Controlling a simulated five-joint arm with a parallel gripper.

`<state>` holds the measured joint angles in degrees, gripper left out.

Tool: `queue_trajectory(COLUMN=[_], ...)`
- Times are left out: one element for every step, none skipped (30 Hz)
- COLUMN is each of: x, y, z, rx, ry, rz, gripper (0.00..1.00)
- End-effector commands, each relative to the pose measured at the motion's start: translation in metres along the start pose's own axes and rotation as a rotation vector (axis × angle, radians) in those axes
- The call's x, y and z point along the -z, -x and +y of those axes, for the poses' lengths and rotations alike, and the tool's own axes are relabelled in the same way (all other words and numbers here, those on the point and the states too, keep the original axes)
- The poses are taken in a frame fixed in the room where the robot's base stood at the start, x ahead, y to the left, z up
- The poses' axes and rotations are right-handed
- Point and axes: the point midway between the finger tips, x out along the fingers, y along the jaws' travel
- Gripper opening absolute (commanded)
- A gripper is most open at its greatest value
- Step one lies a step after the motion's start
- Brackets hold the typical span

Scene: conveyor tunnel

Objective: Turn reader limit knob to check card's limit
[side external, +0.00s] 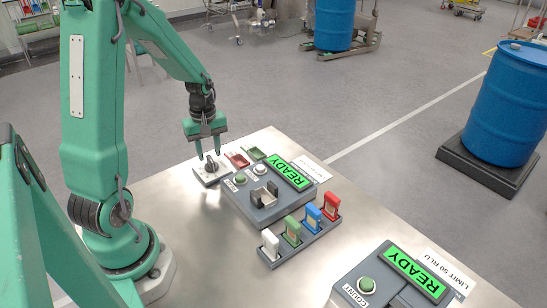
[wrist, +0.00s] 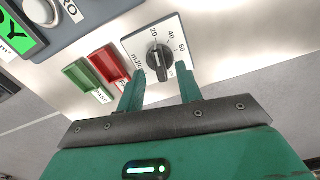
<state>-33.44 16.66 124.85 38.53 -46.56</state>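The limit knob (wrist: 158,62) is a black dial on a white plate (wrist: 137,42) marked 20, 40 and 60. Its grip bar runs roughly up and down in the wrist view; I cannot tell the exact setting. In the side view the knob (side external: 211,164) stands left of the grey reader (side external: 238,199). My gripper (wrist: 160,86) is open and empty, its fingers spread on either side of the knob's near side. It hangs over the knob in the side view (side external: 208,153). A white card (side external: 313,168) lies behind the reader; its print is unreadable. Another card (side external: 461,280) reads LIMIT 50 RLU.
A red tray (wrist: 104,66) and a green tray (wrist: 80,77) sit beside the knob plate. A rack (side external: 272,263) holds several coloured pieces. A second unit (side external: 350,290) stands at the front right. Both displays show READY. Bare metal table lies front left.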

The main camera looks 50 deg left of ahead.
Motion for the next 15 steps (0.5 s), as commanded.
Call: queue_trajectory(x=[0.000,0.000,0.000,0.000,0.000,0.000,0.000,0.000,0.000,0.000,0.000,0.000,0.000,0.000,0.000], y=[-0.005,-0.008,-0.011,-0.013,-0.015,-0.016,-0.017,-0.018,-0.019,-0.019,-0.020,-0.020,-0.020,-0.020,-0.020], z=[0.000,0.000,0.000,0.000,0.000,0.000,0.000,0.000,0.000,0.000,0.000,0.000,0.000,0.000,0.000], rx=[0.002,0.001,0.002,0.002,0.001,0.001,0.000,0.000,0.000,0.000,0.000,0.000,0.000,0.000,0.000], ry=[0.000,0.000,0.000,0.000,0.000,0.000,0.000,0.000,0.000,0.000,0.000,0.000,0.000,0.000,0.000], rz=[-0.002,-0.001,-0.002,-0.002,-0.001,-0.001,0.000,0.000,0.000,0.000,0.000,0.000,0.000,0.000,0.000], gripper=[0.35,0.35,0.35,0.35,0.35,0.35,0.35,0.35,0.35,0.35,0.35,0.35,0.35,0.35,0.35])
